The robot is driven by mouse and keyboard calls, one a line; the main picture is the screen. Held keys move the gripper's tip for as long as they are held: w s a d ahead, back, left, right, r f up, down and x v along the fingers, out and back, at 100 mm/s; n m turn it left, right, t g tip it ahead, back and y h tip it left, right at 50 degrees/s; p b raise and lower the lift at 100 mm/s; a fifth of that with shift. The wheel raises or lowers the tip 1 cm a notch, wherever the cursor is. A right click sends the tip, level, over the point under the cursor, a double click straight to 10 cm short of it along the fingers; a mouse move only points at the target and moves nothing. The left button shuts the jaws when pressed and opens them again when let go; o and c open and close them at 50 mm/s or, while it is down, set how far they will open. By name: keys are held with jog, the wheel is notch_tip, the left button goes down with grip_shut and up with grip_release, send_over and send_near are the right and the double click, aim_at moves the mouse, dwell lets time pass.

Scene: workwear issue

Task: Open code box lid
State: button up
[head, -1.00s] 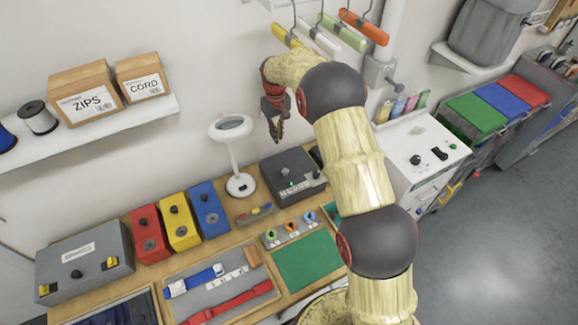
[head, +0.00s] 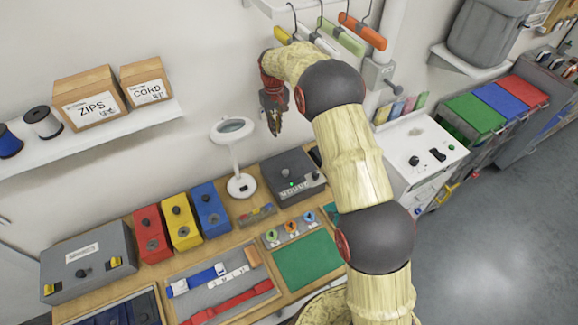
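The code box (head: 287,165) is a dark grey box at the back of the wooden bench, against the wall. Its lid is down, with a small knob on top. A green light and a row of small code wheels (head: 297,188) show on its front. My gripper (head: 274,125) hangs in the air above and behind the box in the picture, pointing down and apart from it. It appears empty. Its fingers are small and dark, and I cannot make out whether they are spread.
A white magnifier lamp (head: 236,160) stands just left of the code box. Red, yellow and blue boxes (head: 209,208) stand further left. A green mat (head: 308,262) lies in front. Hangers (head: 362,31) hang above my arm. A white cabinet (head: 422,150) is on the right.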

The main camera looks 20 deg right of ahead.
jog(key=shift+w+r, duration=0.1)
jog(key=shift+r, duration=0.15)
jog(key=shift+w+r+p, duration=0.3)
jog(key=shift+r+p, duration=0.4)
jog(key=shift+r, duration=0.25)
jog(key=shift+o, duration=0.8)
jog(key=o, duration=0.7)
jog(key=shift+o, duration=0.4)
